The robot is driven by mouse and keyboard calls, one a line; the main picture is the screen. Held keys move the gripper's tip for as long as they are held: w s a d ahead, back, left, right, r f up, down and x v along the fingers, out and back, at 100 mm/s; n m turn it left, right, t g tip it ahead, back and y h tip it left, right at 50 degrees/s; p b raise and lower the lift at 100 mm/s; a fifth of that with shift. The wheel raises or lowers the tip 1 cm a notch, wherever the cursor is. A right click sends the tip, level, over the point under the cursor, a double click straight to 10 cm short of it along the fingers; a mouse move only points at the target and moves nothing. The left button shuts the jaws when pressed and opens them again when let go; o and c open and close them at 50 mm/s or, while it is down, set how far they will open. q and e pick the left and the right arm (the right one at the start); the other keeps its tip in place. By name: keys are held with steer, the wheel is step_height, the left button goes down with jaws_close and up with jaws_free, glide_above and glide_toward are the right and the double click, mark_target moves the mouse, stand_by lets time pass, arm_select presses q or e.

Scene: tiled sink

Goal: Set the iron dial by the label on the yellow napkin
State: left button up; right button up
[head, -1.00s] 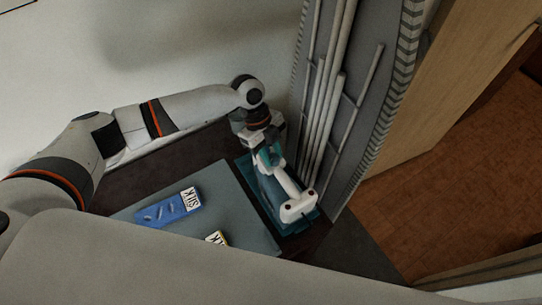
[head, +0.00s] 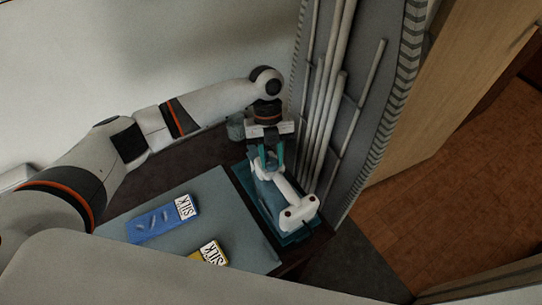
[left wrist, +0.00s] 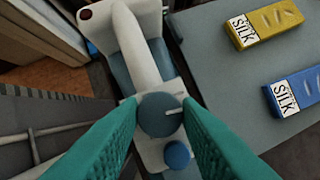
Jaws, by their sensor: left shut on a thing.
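The white and blue-grey iron (head: 298,216) rests on a teal tray (head: 294,239) at the table's right end. Its round blue-grey dial (left wrist: 158,118) has a white mark pointing right in the left wrist view. My left gripper (head: 268,166) is over the iron, with its teal fingers (left wrist: 160,106) shut on the dial from both sides. The yellow napkin (head: 208,256) has a white label reading SILK and is partly cut off by my body. It also shows whole in the left wrist view (left wrist: 272,22). My right gripper is not in view.
A blue napkin (head: 155,222), also labelled SILK, lies on the grey mat (head: 225,215). A smaller blue knob (left wrist: 177,154) is beside the dial. A grey panel with pale rods (head: 325,110) stands close right of the iron. A pale wall is behind.

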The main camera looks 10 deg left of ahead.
arm_select(q)
steer(key=shift+r, duration=0.1)
stand_by(0.3)
steer(key=o, duration=1)
steer(key=shift+b+v, duration=1.3)
steer(key=shift+v, duration=4.65)
